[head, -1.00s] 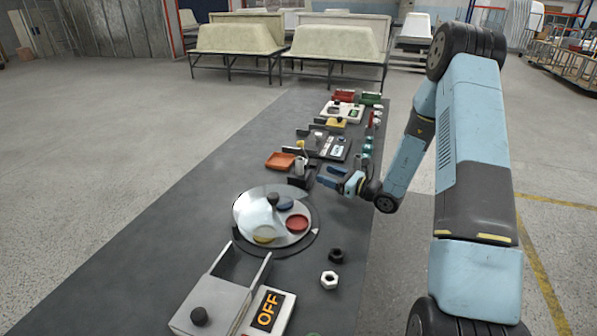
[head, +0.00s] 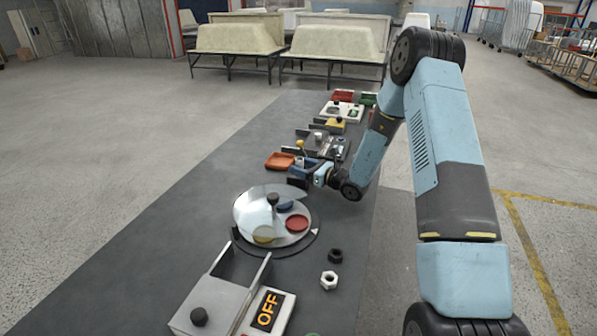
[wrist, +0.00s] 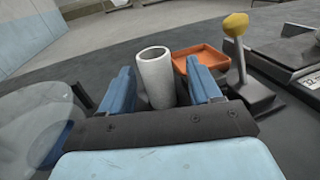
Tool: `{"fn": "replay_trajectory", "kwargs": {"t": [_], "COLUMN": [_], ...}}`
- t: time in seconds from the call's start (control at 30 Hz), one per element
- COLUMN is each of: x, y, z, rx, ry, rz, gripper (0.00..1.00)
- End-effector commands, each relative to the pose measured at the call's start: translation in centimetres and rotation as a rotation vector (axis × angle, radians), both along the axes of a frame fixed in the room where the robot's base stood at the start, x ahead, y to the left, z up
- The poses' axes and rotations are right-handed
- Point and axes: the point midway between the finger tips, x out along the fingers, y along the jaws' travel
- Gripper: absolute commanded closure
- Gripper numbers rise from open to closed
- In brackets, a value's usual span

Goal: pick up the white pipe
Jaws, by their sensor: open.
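The white pipe (wrist: 156,80) stands upright on the dark table in the wrist view, its open top facing up. My gripper (wrist: 162,88) is open, with one blue finger on each side of the pipe. The pipe is between the fingers, with a gap showing on the right and a narrower one on the left. The pipe's lower end is hidden behind my gripper's dark palm. In the head view my gripper (head: 303,170) is low over the table, and my arm hides most of the pipe.
An orange tray (wrist: 201,62) is just behind the pipe. A yellow-knobbed lever (wrist: 236,50) stands close on the right. A round clear-covered turntable (head: 240,213) lies nearer. A black nut (head: 336,255) and a white nut (head: 329,280) lie on the near table (head: 150,260).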

Motion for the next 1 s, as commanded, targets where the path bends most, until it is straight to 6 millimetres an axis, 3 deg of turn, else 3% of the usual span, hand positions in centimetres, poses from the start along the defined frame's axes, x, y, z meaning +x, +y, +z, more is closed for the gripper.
{"fn": "replay_trajectory", "kwargs": {"t": [0.2,0.43,1.0], "x": [1.5,1.6,1.6], "y": [2.1,2.2,2.3], "z": [0.0,0.0,0.0], "rx": [-0.001,0.0,0.0], "ry": [0.001,0.0,0.0], "rz": [0.0,0.0,0.001], "gripper": [0.37,0.37,0.92]}}
